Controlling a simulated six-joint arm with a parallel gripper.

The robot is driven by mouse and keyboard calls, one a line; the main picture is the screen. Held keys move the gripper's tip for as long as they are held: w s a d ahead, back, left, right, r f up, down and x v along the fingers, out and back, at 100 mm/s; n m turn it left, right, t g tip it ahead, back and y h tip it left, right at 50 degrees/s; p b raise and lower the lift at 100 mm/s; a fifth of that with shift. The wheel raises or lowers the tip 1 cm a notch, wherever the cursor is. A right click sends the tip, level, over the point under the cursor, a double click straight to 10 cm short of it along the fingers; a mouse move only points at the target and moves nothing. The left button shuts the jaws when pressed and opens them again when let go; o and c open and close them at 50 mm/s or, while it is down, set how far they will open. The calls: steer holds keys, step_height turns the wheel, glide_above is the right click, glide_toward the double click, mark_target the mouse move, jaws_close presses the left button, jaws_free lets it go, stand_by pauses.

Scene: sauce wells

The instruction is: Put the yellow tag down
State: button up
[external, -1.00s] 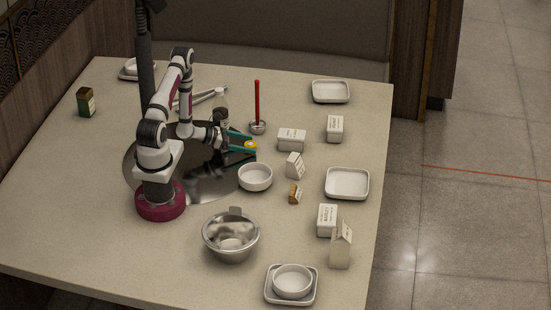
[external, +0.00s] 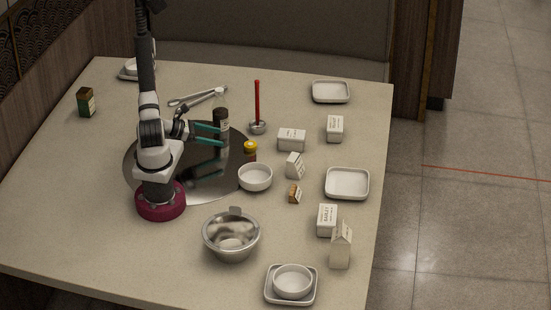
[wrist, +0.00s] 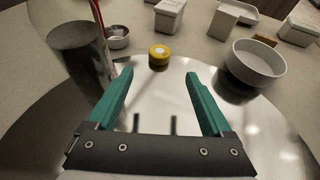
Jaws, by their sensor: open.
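The yellow tag (external: 250,146) is a small round piece with a yellow top and a darker lower part in the external view. It stands at the right edge of the shiny round metal plate (external: 150,185), just behind a white bowl (external: 255,178). In the wrist view the tag (wrist: 159,55) has a pale centre and sits beyond my fingertips, apart from them. My gripper (external: 222,136) has teal fingers, is open and empty, and hovers over the plate to the left of the tag. The open fingers also show in the wrist view (wrist: 160,75).
A dark bottle (external: 221,122) stands close behind my fingers. A red-handled ladle (external: 257,105) is behind the tag.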

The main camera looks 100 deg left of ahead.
steer(key=shift+w+a+m, duration=0.15)
steer(key=shift+w+m, duration=0.2)
steer(key=shift+m, duration=0.45)
steer(key=w+m+g, duration=0.1)
steer(key=m, duration=0.2)
steer(key=w+a+m+g+h, duration=0.1)
steer(key=w+m+g, duration=0.1)
steer(key=m, duration=0.2)
steer(key=w+m+g, duration=0.1)
steer(key=m, duration=0.3)
steer(key=shift+w+a+r+g+h, duration=0.2)
steer(key=shift+w+r+g+h, duration=0.1)
steer(key=shift+w+r+g, duration=0.1)
steer(key=w+d+r+m+g+y, duration=0.1)
steer(key=w+d+r+m+g, duration=0.2)
steer(key=d+r+m, duration=0.45)
steer(key=w+d+r+m+g, duration=0.2)
steer(key=w+d+r+m, duration=0.15)
steer(key=m, duration=0.75)
steer(key=s+d+r+m+g+h, duration=0.1)
steer(key=s+d+r+m, duration=0.1)
steer(key=s+d+m, duration=0.2)
steer(key=s+d+r+m+g+h, duration=0.1)
steer(key=s+d+r+m, duration=0.2)
steer(key=d+m, duration=0.8)
steer(key=s+d, duration=0.2)
steer(key=shift+s+d+r+g+h, duration=0.2)
steer(key=shift+s+r+g+h, duration=0.1)
steer(key=shift+g, duration=0.1)
stand_by(1.8)
